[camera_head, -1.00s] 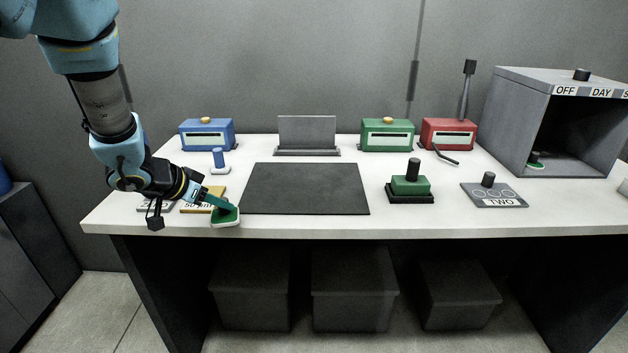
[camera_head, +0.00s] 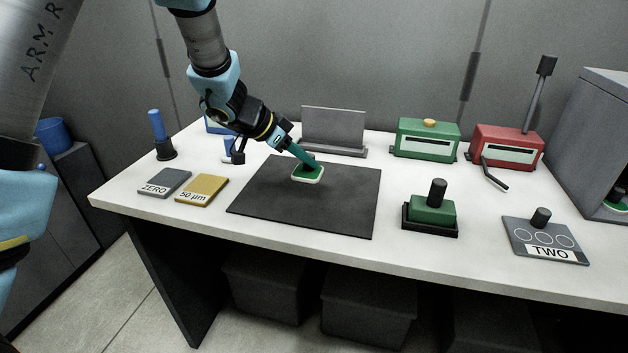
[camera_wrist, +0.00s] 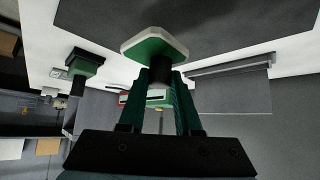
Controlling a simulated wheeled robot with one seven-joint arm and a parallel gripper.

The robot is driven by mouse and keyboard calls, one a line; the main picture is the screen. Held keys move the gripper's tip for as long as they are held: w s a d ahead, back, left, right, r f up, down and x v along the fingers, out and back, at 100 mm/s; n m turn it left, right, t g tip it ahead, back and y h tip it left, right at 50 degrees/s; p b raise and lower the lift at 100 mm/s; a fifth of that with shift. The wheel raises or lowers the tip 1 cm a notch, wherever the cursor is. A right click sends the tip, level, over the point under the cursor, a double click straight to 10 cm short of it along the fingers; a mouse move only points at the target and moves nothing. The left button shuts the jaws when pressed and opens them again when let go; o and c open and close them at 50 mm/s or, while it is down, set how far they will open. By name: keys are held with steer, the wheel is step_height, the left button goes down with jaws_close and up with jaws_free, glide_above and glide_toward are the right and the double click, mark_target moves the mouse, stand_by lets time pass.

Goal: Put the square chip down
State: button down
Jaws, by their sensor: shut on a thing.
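My gripper (camera_head: 304,158) is over the back middle of the dark mat (camera_head: 270,212). It is shut on the square chip (camera_head: 308,177), a green square with a pale rim and rounded corners. In the wrist view the chip (camera_wrist: 154,45) sits at the ends of the fingers (camera_wrist: 160,88). In the head view the chip overlaps the mat. I cannot tell whether it touches the mat or hangs just above it.
A grey ZERO plate (camera_head: 165,182) and a yellow 50 µm plate (camera_head: 202,190) lie left of the mat. A green stamp-like block (camera_head: 432,211) and a TWO plate (camera_head: 545,240) are on the right. Behind stand a grey upright panel (camera_head: 334,127), a green box (camera_head: 427,139) and a red box (camera_head: 507,147).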

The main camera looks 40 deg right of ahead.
steer(key=shift+f, duration=3.2)
steer(key=c, duration=0.6)
jaws_free()
steer(key=shift+f, duration=0.1)
